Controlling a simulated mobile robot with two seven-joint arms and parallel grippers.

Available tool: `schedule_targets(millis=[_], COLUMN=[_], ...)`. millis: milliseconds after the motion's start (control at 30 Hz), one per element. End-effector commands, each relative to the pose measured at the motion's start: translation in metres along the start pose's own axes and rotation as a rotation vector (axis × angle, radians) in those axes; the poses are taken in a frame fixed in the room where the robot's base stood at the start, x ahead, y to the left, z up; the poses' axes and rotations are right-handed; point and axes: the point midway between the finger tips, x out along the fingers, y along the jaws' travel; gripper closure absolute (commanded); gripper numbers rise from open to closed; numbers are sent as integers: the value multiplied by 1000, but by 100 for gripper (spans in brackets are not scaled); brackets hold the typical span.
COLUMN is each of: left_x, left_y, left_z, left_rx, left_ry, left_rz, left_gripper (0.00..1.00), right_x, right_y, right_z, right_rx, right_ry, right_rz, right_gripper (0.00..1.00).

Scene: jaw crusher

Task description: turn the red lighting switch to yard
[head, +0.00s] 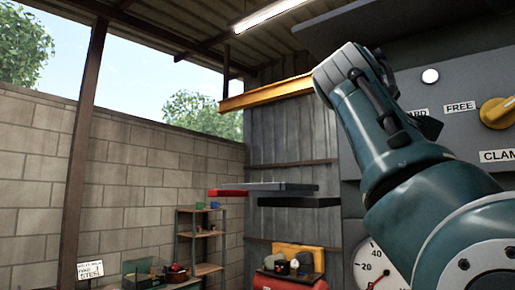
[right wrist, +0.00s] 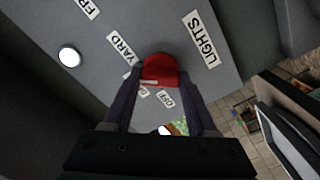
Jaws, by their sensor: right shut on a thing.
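The red lighting switch (right wrist: 160,70) is a round knob on the grey panel, seen in the right wrist view beside the LIGHTS label (right wrist: 205,39). The YARD label (right wrist: 122,48) is at its upper left, and smaller labels, one seeming to read OFF (right wrist: 165,98), sit below it. My right gripper (right wrist: 159,79) has a finger on each side of the knob and is shut on it. A pale mark shows on the knob's lower edge, but its exact setting is hard to tell. In the head view my right arm hides the switch. My left gripper is not in view.
A yellow knob (head: 497,112) with FREE and CLAMP labels is on the panel at right, near a white round lamp (head: 430,76). A dial gauge (head: 372,270) is below. Shelves (head: 201,240) stand by the block wall. A dark bar (head: 298,201) juts out left of the panel.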

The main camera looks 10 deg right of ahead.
Motion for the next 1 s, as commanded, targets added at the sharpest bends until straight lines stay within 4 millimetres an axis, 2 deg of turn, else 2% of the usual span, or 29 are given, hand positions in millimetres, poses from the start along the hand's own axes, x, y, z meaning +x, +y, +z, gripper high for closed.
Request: schedule_targets(millis=[100, 400, 1000], left_x=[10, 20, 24], left_y=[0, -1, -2], left_z=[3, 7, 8], left_rx=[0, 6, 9], left_ry=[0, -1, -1], left_rz=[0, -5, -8], left_gripper=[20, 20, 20], right_x=[1, 1, 1], right_y=[-4, -3, -2], right_z=[4, 3, 2], right_rx=[94, 274, 360], right_ry=[-5, -6, -7], right_rz=[-3, -4, -4], right_gripper=[98, 98, 98])
